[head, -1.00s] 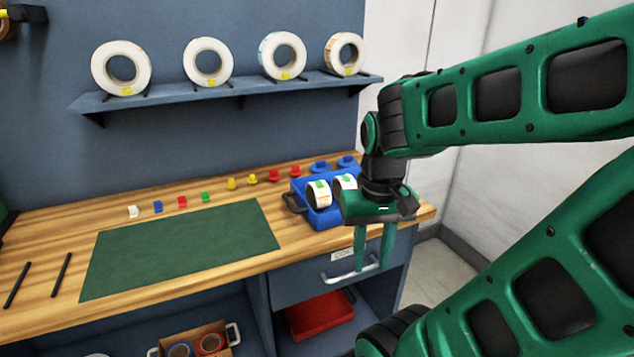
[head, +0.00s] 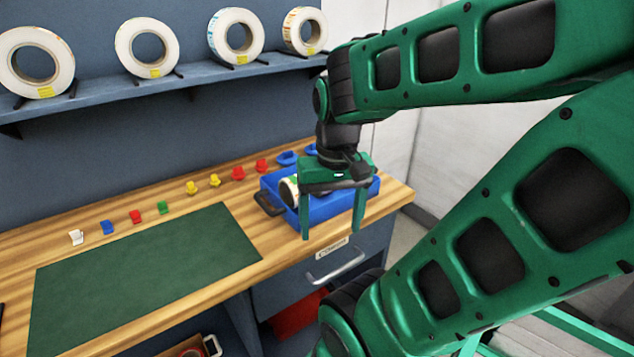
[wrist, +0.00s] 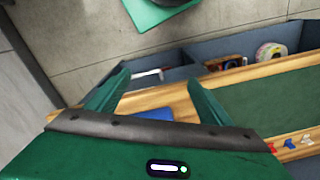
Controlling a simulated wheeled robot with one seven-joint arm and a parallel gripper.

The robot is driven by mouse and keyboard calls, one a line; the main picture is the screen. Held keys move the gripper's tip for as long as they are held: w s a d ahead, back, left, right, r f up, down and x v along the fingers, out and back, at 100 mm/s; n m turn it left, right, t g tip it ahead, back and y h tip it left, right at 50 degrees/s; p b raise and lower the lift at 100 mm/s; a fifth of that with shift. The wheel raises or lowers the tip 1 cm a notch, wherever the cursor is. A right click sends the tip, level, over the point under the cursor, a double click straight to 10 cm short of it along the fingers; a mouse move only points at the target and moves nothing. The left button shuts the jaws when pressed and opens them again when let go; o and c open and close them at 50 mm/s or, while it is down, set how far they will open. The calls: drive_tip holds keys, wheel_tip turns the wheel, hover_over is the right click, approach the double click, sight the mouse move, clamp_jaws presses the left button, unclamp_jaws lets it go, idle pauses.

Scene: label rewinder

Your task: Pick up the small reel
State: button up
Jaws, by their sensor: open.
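In the head view, a small white reel (head: 289,191) with a green patch shows at the left end of the blue tray (head: 330,207) on the workbench. My gripper (head: 330,231) points down in front of the tray, open, with nothing between its fingers. It hides part of the tray and whatever lies in its right half. In the wrist view, my gripper (wrist: 158,79) is open, with the bench edge between its fingers. A corner of the blue tray (wrist: 171,114) shows low between them; no reel in the tray shows there.
Large reels (head: 147,47) stand on the wall shelf (head: 105,92). A row of small coloured pieces (head: 163,207) lies behind the green mat (head: 140,275). A drawer with a metal handle (head: 335,264) is below the tray. The mat is bare.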

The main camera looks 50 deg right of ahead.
drive_tip(key=w+d+m+t, duration=0.1)
drive_tip(key=w+d+m, duration=0.3)
drive_tip(key=w+d, duration=0.1)
drive_tip(key=w+d+r+m+t, duration=0.1)
drive_tip(key=w+d+m, duration=0.4)
drive_tip(key=w+d, duration=0.1)
drive_tip(key=w+d+r+m+t, duration=0.1)
drive_tip(key=w+d+m, duration=0.3)
drive_tip(key=d, duration=0.3)
drive_tip(key=shift+w+d+h, duration=0.3)
drive_tip(key=shift+w+h, duration=0.1)
drive_tip(key=shift+w, duration=0.5)
drive_tip(key=shift+m, duration=0.4)
drive_tip(key=x, duration=0.4)
drive_tip(key=shift+w+d+f, duration=0.1)
drive_tip(key=shift+w+d, duration=0.05)
drive_tip(key=shift+d, duration=0.1)
drive_tip(key=shift+x, duration=3.15)
drive_tip(key=shift+d, duration=0.2)
drive_tip(key=c, duration=0.9)
drive_tip(key=shift+c, duration=0.2)
wheel_tip(320, 180, up, 10)
drive_tip(key=shift+r, duration=0.1)
